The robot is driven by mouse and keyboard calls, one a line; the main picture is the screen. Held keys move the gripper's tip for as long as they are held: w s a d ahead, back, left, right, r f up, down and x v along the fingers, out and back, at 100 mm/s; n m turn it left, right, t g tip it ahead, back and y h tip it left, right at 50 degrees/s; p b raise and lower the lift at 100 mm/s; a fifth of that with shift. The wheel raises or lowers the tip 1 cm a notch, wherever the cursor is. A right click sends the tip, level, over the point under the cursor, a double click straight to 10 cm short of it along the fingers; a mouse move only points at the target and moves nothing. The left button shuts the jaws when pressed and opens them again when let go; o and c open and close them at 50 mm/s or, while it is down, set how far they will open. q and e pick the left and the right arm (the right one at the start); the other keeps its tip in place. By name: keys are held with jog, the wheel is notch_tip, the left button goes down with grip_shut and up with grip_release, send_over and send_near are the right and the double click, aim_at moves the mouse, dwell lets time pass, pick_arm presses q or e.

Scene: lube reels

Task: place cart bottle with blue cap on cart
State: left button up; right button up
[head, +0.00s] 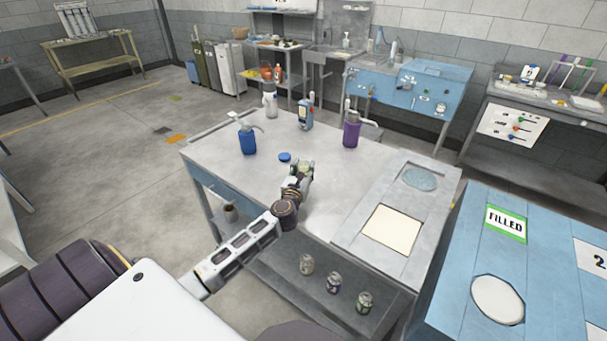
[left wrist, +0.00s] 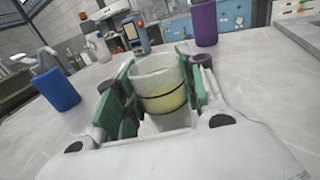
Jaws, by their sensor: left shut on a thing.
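In the head view the gripper is over the middle of the grey worktable (head: 215,160), and the bottle is small and partly hidden by the fingers. I cannot tell whether it touches the tabletop. A flat blue cap (head: 285,156) lies on the table just beyond the gripper. My right gripper is not in view.
A blue pump bottle (head: 248,142), a white spray bottle (head: 270,100), a blue handheld device (head: 305,115) and a purple pump bottle (head: 351,132) stand along the far side. A cream square (head: 391,229) is set at right. Cans (head: 334,283) stand on the lower shelf.

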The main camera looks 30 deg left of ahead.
pick_arm(q)
jog(key=shift+f, duration=0.8)
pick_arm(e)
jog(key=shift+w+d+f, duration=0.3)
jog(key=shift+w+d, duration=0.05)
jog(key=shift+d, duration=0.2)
pick_arm(q)
jog(key=o, duration=1.1)
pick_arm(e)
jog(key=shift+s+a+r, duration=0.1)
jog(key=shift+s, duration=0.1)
